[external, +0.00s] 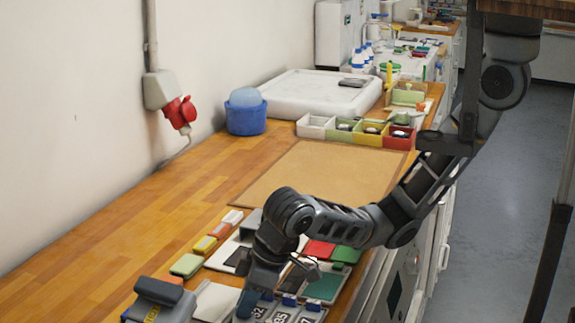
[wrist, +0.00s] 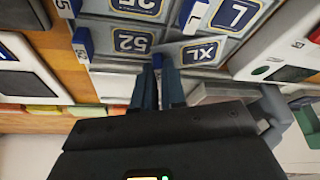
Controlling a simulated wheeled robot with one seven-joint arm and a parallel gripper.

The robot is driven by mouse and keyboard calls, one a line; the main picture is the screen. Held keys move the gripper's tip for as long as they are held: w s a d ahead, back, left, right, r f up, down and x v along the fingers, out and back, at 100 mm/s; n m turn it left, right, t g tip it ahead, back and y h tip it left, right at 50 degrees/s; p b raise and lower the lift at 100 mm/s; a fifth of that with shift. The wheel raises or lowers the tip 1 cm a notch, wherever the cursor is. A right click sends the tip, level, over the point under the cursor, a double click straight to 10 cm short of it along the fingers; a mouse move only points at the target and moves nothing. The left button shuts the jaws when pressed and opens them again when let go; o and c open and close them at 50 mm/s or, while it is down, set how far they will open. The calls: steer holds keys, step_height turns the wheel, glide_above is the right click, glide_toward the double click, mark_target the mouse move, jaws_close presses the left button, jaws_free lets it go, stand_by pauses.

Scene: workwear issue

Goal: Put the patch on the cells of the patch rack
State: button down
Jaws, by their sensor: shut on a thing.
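The patch rack (wrist: 105,65) is a grey rack of cells under my gripper, with dark size patches framed in pale yellow and several blue tabs. In the wrist view a patch marked 52 (wrist: 132,42), an XL patch (wrist: 200,53) and an L patch (wrist: 235,14) lie in it. The rack also shows at the bottom of the external view (external: 283,308), partly hidden by my arm. My gripper (wrist: 158,68) points down at the rack's edge, between the 52 and XL columns, its fingers close together on a thin patch mostly hidden between them. It also shows in the external view (external: 245,303).
Coloured boxes (external: 187,265) line the rack's wall side. A brown mat (external: 320,172) lies clear beyond. Farther back are divided bins (external: 345,131), a blue tub (external: 245,112) and a white tray (external: 315,93). The wooden counter at left is clear.

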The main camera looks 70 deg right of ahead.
steer(key=c, duration=1.1)
jaws_free()
steer(key=v, duration=0.7)
steer(key=shift+s+r, duration=0.15)
steer(key=shift+r, duration=0.15)
